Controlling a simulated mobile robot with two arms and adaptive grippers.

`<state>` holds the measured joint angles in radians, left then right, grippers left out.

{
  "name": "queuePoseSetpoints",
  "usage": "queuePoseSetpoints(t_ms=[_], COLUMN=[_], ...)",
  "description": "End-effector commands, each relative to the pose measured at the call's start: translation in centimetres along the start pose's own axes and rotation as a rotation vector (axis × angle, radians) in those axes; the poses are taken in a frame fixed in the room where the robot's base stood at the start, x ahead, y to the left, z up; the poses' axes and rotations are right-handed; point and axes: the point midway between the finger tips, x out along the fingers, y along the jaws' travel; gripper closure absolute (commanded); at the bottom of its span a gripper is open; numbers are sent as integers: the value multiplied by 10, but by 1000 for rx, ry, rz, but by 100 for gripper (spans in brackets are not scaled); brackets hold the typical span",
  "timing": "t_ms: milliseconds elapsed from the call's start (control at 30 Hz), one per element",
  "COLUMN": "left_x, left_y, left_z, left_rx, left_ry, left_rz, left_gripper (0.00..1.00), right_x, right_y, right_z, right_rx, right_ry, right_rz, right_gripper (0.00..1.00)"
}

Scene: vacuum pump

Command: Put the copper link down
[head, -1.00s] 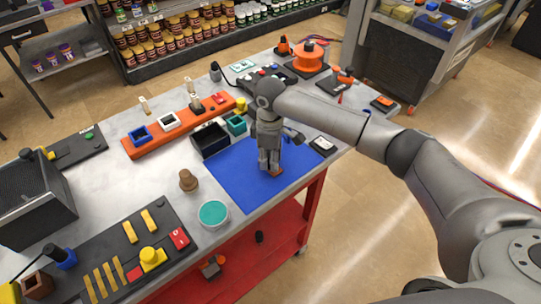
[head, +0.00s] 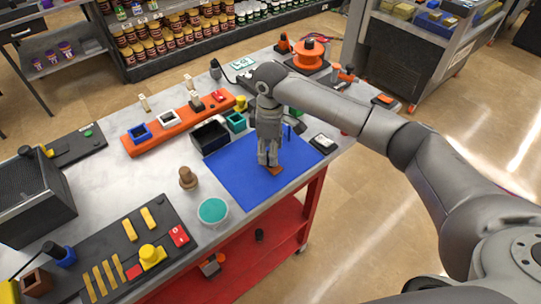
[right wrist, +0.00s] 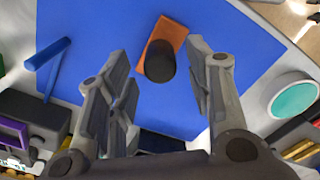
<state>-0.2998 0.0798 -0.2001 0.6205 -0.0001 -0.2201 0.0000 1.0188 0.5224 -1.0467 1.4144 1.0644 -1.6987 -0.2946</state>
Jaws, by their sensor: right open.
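The copper link (head: 275,170) lies on the blue mat (head: 232,180), near the mat's front edge. In the right wrist view the copper link (right wrist: 172,33) is a flat copper-coloured strip with a dark cylinder (right wrist: 160,62) on it, which hides part of it. My right gripper (head: 267,162) points down over the link. Its fingers (right wrist: 160,58) are spread on either side of the link and cylinder, with blue mat visible between. It holds nothing. My left gripper is not in view.
A blue T-shaped tool (right wrist: 47,55) lies on the mat. A round teal-topped container (head: 213,211) and a brown knobbed piece (head: 188,178) stand left of the mat. Dark and teal bins (head: 209,137) and an orange rack (head: 165,134) are behind it.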

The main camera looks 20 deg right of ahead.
Motion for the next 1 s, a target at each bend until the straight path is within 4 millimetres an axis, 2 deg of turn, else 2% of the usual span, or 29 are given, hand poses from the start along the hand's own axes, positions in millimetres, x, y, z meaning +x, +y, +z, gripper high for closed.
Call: queuePoseSetpoints(t_ms=[200, 433, 600, 1000], left_x=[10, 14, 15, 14], left_y=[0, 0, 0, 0], left_z=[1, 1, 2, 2], left_rx=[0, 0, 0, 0], left_ry=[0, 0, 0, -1], left_rz=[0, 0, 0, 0], left_gripper=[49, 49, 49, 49], right_x=[-48, -84, -92, -93], right_y=[1, 0, 0, 0], right_z=[-1, -1, 0, 0], right_rx=[1, 1, 1, 1], right_ry=[4, 2, 0, 0], right_rz=[4, 1, -1, -1], right_gripper=[53, 53, 53, 53])
